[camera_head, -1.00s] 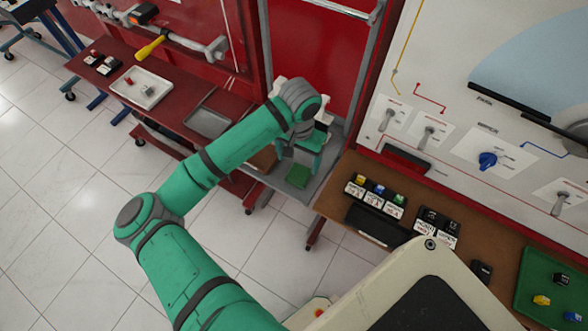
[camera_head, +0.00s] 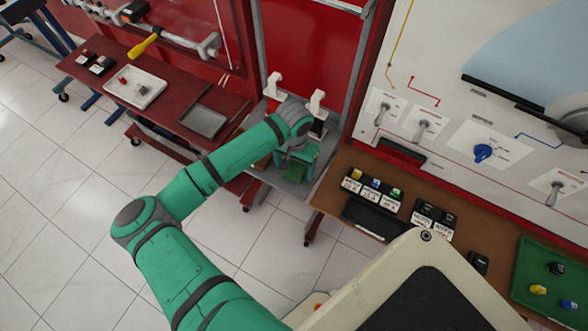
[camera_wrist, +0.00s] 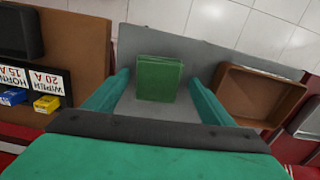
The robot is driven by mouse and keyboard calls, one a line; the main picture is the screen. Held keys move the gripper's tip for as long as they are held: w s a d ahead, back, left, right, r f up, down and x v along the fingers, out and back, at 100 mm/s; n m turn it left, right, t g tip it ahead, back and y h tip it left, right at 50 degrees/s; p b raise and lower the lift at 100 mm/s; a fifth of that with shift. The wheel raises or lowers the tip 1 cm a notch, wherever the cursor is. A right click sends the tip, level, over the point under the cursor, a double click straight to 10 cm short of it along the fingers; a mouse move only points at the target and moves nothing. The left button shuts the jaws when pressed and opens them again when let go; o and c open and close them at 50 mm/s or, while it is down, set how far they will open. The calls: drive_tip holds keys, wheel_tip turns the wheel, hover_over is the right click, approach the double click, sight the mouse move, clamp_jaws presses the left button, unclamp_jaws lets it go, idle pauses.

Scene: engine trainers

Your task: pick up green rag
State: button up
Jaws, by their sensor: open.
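The green rag (camera_wrist: 158,78) is a folded flat square on a grey shelf (camera_wrist: 195,54) between two tables. In the wrist view it lies between the two teal fingers of my gripper (camera_wrist: 157,92), with a gap on each side. The fingers are spread wide and hold nothing. In the head view my gripper (camera_head: 294,168) is over the grey shelf, and a part of the green rag (camera_head: 293,173) shows beside it. The rest of the rag is hidden there by the gripper and wrist.
A brown open box (camera_wrist: 259,95) stands right of the rag in the wrist view. The brown table (camera_head: 330,192) with labelled relays is at the right, the red table (camera_head: 165,112) at the left. White hook-like brackets (camera_head: 273,85) stand behind my wrist.

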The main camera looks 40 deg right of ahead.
drive_tip(key=shift+s+d, duration=0.1)
drive_tip(key=shift+s, duration=0.05)
drive_tip(key=c, duration=1.2)
drive_tip(key=shift+o, duration=0.2)
drive_tip(key=shift+r, duration=0.15)
wheel_tip(320, 180, up, 3)
drive_tip(key=shift+f, duration=0.2)
drive_tip(key=s+r, duration=0.2)
drive_tip(key=s+a+r, duration=0.1)
drive_tip(key=s+r, duration=0.1)
drive_tip(key=r, duration=0.1)
drive_tip(key=shift+a+r, duration=0.15)
drive_tip(key=s+a+r, duration=0.3)
drive_tip(key=s+r, duration=0.2)
drive_tip(key=s, duration=0.4)
drive_tip(key=shift+s, duration=0.2)
